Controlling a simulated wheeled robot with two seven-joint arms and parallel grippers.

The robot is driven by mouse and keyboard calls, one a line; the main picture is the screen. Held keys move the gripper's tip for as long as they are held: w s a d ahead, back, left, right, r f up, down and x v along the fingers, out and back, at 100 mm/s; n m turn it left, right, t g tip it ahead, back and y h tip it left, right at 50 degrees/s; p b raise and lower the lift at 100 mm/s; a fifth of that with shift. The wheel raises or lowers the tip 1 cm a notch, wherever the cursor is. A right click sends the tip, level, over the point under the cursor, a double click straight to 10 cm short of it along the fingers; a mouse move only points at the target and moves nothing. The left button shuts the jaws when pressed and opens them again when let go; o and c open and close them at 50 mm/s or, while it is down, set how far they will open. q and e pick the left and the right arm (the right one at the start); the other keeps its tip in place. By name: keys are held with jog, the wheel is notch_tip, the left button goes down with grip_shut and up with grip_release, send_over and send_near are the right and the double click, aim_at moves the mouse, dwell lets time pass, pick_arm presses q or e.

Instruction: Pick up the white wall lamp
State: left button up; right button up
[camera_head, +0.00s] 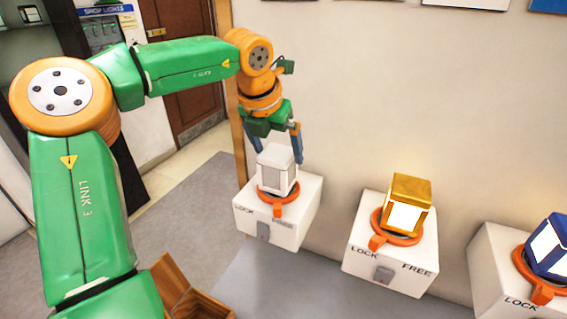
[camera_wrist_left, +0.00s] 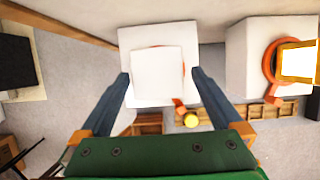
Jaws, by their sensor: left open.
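The white wall lamp (camera_head: 278,170) is a small cube in an orange ring on a white wall box (camera_head: 300,222), the leftmost of three. My left gripper (camera_head: 277,152) is above it, pointing down. Its two blue fingers are open, one on each side of the lamp's upper part. Part of the orange ring's lever (camera_head: 279,209) sticks out in front. My right gripper is not in view.
A gold lamp (camera_head: 410,190) stands on the middle box, marked LOCK and FREE. A blue lamp (camera_head: 553,243) is on the right box. The wall is close behind the boxes. A wooden crate (camera_head: 180,290) is on the floor below; a door (camera_head: 190,60) is at the back left.

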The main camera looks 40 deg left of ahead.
pick_arm(q)
jog(key=p+x, duration=0.3)
jog(key=x, duration=0.2)
jog(key=shift+a+f, duration=0.15)
jog(key=shift+f, duration=0.05)
jog(key=shift+w+a+f, duration=0.1)
jog(key=shift+w+f, duration=0.1)
jog(key=shift+f, duration=0.25)
jog(key=shift+s+r, duration=0.1)
jog(key=c, duration=1.4)
jog(key=shift+c, duration=0.2)
